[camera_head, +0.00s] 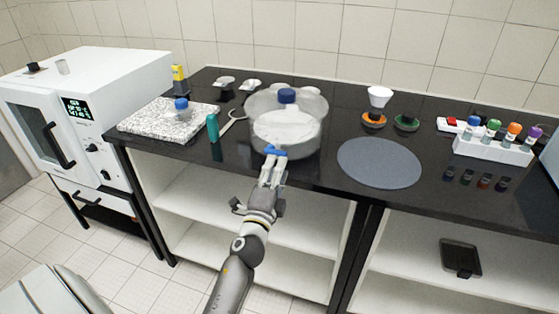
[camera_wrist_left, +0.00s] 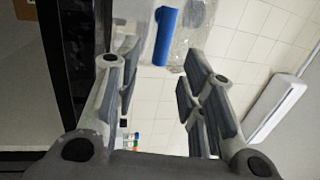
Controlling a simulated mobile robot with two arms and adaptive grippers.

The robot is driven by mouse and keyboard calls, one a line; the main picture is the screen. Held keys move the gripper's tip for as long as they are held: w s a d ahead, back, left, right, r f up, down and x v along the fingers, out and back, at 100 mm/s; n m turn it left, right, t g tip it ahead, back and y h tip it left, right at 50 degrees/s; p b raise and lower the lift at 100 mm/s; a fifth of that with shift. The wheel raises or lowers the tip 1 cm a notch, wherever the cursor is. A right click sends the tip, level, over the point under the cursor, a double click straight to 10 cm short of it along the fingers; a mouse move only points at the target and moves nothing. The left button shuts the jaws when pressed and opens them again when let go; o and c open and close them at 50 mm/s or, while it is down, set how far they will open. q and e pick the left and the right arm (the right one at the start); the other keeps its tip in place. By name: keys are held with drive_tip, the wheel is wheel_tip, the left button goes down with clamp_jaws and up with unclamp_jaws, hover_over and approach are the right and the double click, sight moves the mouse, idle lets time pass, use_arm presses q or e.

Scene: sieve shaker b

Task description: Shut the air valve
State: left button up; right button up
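A clear, round glass vessel (camera_head: 270,133) with a blue knob (camera_head: 287,95) on its lid stands on the black bench. A blue bar-shaped handle (camera_head: 275,151) at its front looks like the air valve. In the left wrist view, a blue handle (camera_wrist_left: 166,36) shows beyond the fingertips, beside clear glass. My left gripper (camera_head: 271,170) is in front of the vessel, close to the handle; contact cannot be told in the head view. In the left wrist view my left gripper (camera_wrist_left: 162,72) is open, with nothing between its fingers. My right gripper is not in view.
A teal bottle (camera_head: 213,127) and a speckled slab (camera_head: 168,121) stand left of the vessel. A grey round mat (camera_head: 379,163) lies to the right. A white rack (camera_head: 493,150) of colour-capped bottles is further right. A white oven (camera_head: 92,105) stands at far left.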

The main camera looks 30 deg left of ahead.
use_arm(q)
drive_tip(key=v, duration=0.3)
idle(0.5)
drive_tip(key=s+d+f+n+g+h, duration=0.1)
drive_tip(key=d+f+n+g+h, duration=0.15)
drive_tip(key=f, duration=0.95)
drive_tip(key=d+f+n+g+h, duration=0.1)
drive_tip(key=d+f+g, duration=0.15)
drive_tip(key=f, duration=0.85)
drive_tip(key=s+d+f+n+g+h, duration=0.1)
drive_tip(key=s+d+f+g, duration=0.1)
drive_tip(key=s+f, duration=0.45)
drive_tip(key=s+d+f+n+g+h, duration=0.1)
drive_tip(key=s+d+f+n+g, duration=0.15)
drive_tip(key=f, duration=0.75)
drive_tip(key=s+d+f+n+g, duration=0.2)
drive_tip(key=s+f+g, duration=0.2)
drive_tip(key=s+f, duration=0.95)
drive_tip(key=s+f+n+g, duration=0.1)
drive_tip(key=s+f+g, duration=0.1)
drive_tip(key=s, duration=0.9)
drive_tip(key=s+a+f+n+g, duration=0.1)
drive_tip(key=s+f, duration=0.4)
drive_tip(key=s, duration=0.6)
drive_tip(key=shift+a+n+g, duration=0.35)
drive_tip(key=shift+n+g, duration=0.35)
drive_tip(key=shift+g, duration=0.25)
